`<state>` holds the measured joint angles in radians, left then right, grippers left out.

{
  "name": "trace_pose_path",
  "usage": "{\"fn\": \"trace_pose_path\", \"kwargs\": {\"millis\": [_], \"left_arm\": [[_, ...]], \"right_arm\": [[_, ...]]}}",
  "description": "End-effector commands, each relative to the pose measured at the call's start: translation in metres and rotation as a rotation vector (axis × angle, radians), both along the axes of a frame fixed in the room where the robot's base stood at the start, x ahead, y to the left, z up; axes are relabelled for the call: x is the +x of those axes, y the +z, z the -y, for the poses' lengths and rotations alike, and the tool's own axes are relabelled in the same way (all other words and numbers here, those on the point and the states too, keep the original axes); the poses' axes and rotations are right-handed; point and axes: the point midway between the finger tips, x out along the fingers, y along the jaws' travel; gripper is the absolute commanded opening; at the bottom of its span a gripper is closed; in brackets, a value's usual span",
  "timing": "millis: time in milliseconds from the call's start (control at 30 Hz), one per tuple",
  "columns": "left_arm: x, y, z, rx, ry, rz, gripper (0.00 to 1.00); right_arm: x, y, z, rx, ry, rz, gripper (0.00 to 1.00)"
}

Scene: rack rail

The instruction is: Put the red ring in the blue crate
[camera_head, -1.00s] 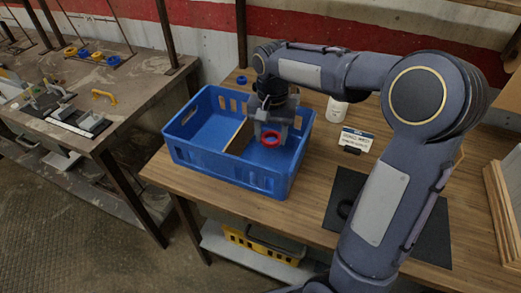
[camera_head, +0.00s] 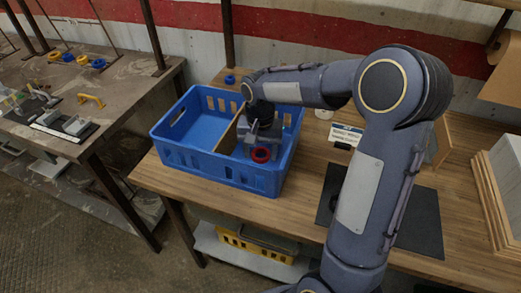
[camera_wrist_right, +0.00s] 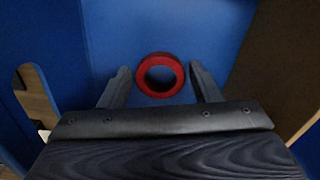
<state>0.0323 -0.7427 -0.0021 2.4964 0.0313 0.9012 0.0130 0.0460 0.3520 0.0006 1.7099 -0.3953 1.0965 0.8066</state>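The blue crate (camera_head: 215,171) stands on the wooden table, with a brown divider (camera_head: 228,136) between its two compartments. The red ring (camera_head: 261,154) is low in the right compartment. In the right wrist view the ring (camera_wrist_right: 160,75) lies flat against the blue floor, between and just beyond my fingertips. My right gripper (camera_head: 262,146) reaches down into that compartment. Its fingers (camera_wrist_right: 160,72) are apart, with a narrow gap on each side of the ring. Whether the ring fully rests on the floor is hard to tell. My left gripper is not in view.
The crate walls and divider stand close around my right gripper. A small blue ring (camera_head: 229,79) lies behind the crate. A labelled card (camera_head: 346,135) and a dark mat (camera_head: 420,222) are to the right. A second table (camera_head: 85,125) stands at left.

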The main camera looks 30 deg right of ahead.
Motion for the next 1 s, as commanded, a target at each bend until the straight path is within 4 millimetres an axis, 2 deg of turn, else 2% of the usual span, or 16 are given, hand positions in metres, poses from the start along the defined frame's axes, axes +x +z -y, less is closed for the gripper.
{"fn": "trace_pose_path", "kwargs": {"millis": [100,333,467,567,800,1000], "left_arm": [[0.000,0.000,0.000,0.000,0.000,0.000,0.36],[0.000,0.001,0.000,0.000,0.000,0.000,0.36],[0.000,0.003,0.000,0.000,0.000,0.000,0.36],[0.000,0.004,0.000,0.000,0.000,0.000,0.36],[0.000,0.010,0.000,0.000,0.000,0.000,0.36],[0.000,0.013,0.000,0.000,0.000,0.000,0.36]], "right_arm": [[0.000,0.001,0.000,0.000,0.000,0.000,0.69],[0.000,0.001,0.000,0.000,0.000,0.000,0.69],[0.001,0.009,0.000,0.000,0.000,0.002,0.69],[0.001,0.025,0.000,-0.001,-0.001,0.004,0.69],[0.001,0.078,0.000,0.000,0.000,0.005,0.69],[0.001,0.111,0.000,0.000,0.000,0.003,0.69]]}}
